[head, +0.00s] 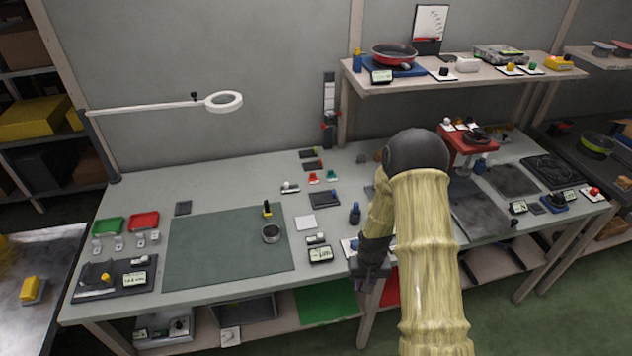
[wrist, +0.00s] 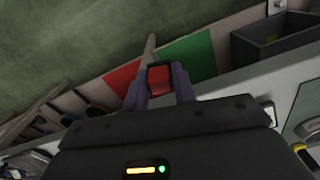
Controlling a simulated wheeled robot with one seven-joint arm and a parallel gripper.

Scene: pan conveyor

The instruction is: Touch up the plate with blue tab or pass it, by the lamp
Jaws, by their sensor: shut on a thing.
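My gripper (head: 370,284) is low at the front edge of the workbench, right of the small displays. In the wrist view my gripper (wrist: 160,88) is shut on a small red block-like thing (wrist: 160,77). A thin pale pointed piece (wrist: 150,48) shows just beyond it; I cannot tell whether it belongs to the held thing. A white ring lamp (head: 223,102) reaches on its arm over the left part of the bench. I cannot make out a plate with a blue tab; my arm hides part of the bench.
Green (head: 107,226) and red (head: 144,221) trays lie left. A raised shelf (head: 460,80) carries a red pan (head: 394,52). Small items crowd the bench's middle.

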